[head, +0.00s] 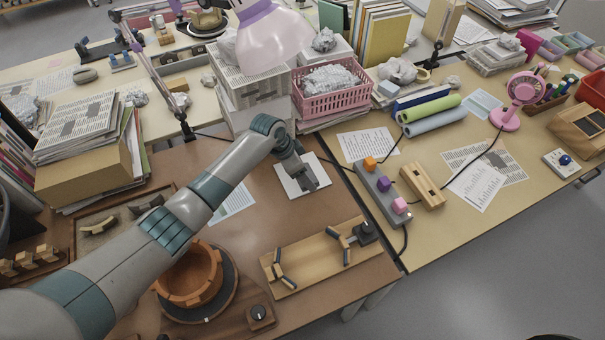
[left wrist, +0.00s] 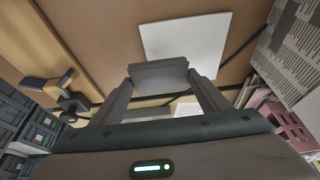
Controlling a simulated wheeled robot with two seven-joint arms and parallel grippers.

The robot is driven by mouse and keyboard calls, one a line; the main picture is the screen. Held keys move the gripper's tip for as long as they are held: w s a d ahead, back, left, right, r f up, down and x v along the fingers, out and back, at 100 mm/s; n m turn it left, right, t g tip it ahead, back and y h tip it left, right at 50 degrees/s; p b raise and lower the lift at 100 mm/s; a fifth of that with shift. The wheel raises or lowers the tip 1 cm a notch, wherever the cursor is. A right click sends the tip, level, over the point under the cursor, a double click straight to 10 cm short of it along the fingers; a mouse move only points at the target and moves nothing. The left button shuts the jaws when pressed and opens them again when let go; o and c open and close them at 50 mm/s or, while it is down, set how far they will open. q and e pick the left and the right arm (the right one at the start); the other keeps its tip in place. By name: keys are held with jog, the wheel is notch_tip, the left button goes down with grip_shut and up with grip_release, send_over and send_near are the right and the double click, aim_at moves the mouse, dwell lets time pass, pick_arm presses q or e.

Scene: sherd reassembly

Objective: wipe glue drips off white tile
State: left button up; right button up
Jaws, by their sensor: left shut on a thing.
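The white tile (head: 287,184) lies flat on the brown table, in front of the pink basket. It also shows in the left wrist view (left wrist: 187,40). My left gripper (head: 309,181) is over the tile's right side in the head view. Its fingers are shut on a dark grey block (left wrist: 158,75), which overlaps the tile's near edge in the left wrist view. I cannot tell whether the block touches the tile. No glue drips can be made out on the visible part of the tile. My right gripper is not in view.
A pink basket (head: 328,102) of crumpled paper stands behind the tile. A wooden board with padded holders (head: 305,264) lies in front of it. An orange-brown pot (head: 190,283) sits on a turntable under my left arm. A grey power strip (head: 379,190) lies to the right.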

pick_arm(q)
notch_tip(320, 180, up, 3)
jog(key=shift+s+d+f+p, duration=0.1)
jog(key=shift+p, duration=0.75)
jog(key=shift+r, duration=0.3)
